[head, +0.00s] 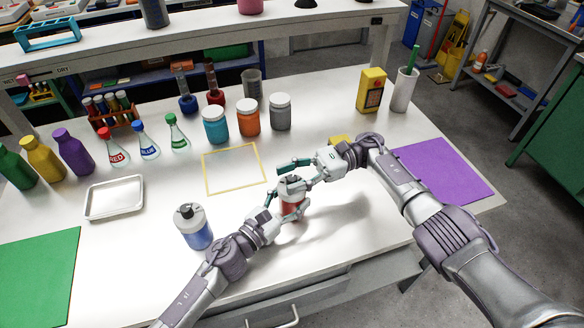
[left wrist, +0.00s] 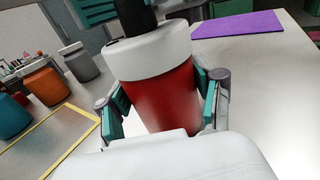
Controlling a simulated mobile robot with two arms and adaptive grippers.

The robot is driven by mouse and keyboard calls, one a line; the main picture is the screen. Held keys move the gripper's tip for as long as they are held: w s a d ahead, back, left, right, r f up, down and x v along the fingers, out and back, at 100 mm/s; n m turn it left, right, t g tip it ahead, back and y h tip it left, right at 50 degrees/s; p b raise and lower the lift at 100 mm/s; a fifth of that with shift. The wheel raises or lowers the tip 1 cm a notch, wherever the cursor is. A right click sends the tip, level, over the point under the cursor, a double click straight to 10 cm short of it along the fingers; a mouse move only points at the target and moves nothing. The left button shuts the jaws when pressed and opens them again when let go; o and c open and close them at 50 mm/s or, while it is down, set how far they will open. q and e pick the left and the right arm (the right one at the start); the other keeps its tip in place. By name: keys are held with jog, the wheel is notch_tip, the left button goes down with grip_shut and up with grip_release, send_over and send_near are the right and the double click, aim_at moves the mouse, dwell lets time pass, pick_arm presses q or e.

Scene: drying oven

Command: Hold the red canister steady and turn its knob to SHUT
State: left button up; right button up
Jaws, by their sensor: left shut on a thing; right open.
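The red canister (head: 291,231) stands near the front of the white table, with a white top section (left wrist: 148,52) and a black knob (left wrist: 136,15) above it. My left gripper (head: 288,207) is shut around the canister's body, and the left wrist view shows one teal-padded finger on each side of the red wall (left wrist: 165,95). My right gripper (head: 294,177) is open just above the canister, with its teal fingers spread around the knob area. I cannot tell whether it touches the knob. The knob's marking is hidden.
A blue canister (head: 195,228) stands to the left, close to my left arm. A yellow square outline (head: 207,179) lies behind, with lidded jars (head: 248,122) beyond it. A metal tray (head: 114,197) is at left, a purple mat (head: 445,170) at right.

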aim_at(292, 178)
notch_tip(292, 178, up, 10)
jog(key=shift+f, duration=0.15)
dwell(0.4)
